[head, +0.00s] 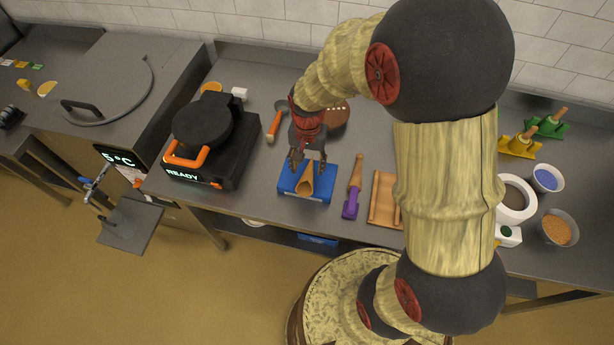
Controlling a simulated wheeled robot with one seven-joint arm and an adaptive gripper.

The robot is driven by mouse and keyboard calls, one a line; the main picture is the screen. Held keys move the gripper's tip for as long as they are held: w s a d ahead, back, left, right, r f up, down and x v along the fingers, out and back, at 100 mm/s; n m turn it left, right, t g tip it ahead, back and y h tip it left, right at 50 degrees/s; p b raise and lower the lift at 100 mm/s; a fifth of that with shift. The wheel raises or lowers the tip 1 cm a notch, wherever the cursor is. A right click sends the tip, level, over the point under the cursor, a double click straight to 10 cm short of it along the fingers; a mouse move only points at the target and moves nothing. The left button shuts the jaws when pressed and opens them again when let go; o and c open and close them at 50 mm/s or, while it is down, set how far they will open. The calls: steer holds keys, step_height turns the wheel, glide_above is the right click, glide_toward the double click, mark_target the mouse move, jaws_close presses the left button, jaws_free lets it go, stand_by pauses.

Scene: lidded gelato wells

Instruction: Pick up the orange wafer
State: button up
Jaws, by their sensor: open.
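My gripper (308,168) is open and points down over a blue tray (319,190) in the middle of the counter. A tan-orange, cone-shaped wafer (306,186) lies on the tray, just at or below the fingertips. One finger is on each side of its upper part. I cannot tell whether the fingers touch it. An orange round piece (211,87) shows behind the black waffle iron, partly hidden. I cannot tell whether it is a wafer.
The black waffle iron (215,135) with an orange handle stands to the left and reads READY. An orange-handled tool (277,123) and a purple scoop (351,202) flank the tray. A wooden board (383,200) and bowls (558,228) are to the right. My arm hides part of the counter.

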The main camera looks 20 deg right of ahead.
mark_target(308, 170)
steer(key=f, duration=0.3)
steer(key=shift+w+d+f, duration=0.1)
steer(key=shift+w+f, duration=0.15)
steer(key=shift+f, duration=0.15)
steer(key=c, duration=0.3)
steer(key=c, duration=0.7)
steer(key=shift+r, duration=0.1)
